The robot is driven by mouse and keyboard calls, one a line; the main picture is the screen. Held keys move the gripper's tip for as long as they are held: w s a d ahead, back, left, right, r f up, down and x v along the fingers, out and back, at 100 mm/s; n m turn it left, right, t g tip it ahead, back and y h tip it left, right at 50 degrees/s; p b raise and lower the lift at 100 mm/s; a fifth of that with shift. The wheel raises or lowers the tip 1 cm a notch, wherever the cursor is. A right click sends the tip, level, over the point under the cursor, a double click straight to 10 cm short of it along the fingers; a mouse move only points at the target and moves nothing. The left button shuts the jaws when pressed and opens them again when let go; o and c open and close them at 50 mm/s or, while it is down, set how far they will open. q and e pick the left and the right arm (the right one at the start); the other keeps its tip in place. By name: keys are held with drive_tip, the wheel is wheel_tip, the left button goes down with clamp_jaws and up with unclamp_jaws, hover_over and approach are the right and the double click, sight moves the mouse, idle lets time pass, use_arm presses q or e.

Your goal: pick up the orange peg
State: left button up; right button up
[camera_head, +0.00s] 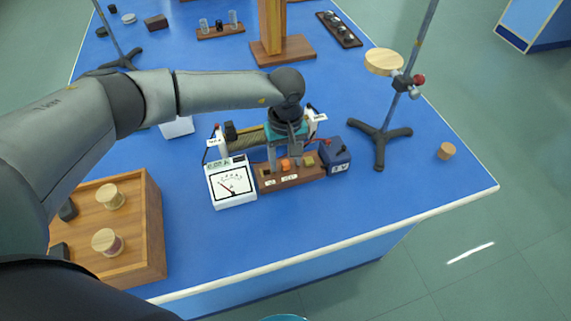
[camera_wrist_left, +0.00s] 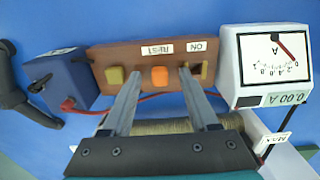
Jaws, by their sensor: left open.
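The orange peg (camera_head: 285,164) stands in a brown wooden block (camera_head: 291,180) on the blue bench. In the left wrist view the orange peg (camera_wrist_left: 159,76) sits in the middle of the block (camera_wrist_left: 140,55), between two brass-coloured pieces. My left gripper (camera_head: 285,157) points down over the block and is open. Its fingertips (camera_wrist_left: 161,73) show on either side of the peg, with gaps to both sides. I cannot tell how far above the block the tips are. My right gripper is not in view.
A white meter (camera_head: 232,184) stands left of the block, a dark blue box (camera_head: 335,155) right of it. A coil (camera_wrist_left: 172,127) lies behind. A stand (camera_head: 380,130) rises at right. A wooden tray (camera_head: 152,225) sits at left.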

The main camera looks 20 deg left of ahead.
use_arm(q)
clamp_jaws()
idle(0.3)
drive_tip(key=shift+r, duration=0.15)
idle(0.3)
drive_tip(key=shift+r+p, duration=1.45)
drive_tip(key=shift+r, duration=9.95)
drive_tip(key=n+b, duration=0.5)
approach(286, 162)
drive_tip(key=s+a, duration=0.1)
drive_tip(key=s+a+f, duration=0.1)
drive_tip(key=a+f, duration=0.1)
drive_tip(key=a, duration=0.1)
drive_tip(key=shift+s+f, duration=0.1)
drive_tip(key=shift+s, duration=0.3)
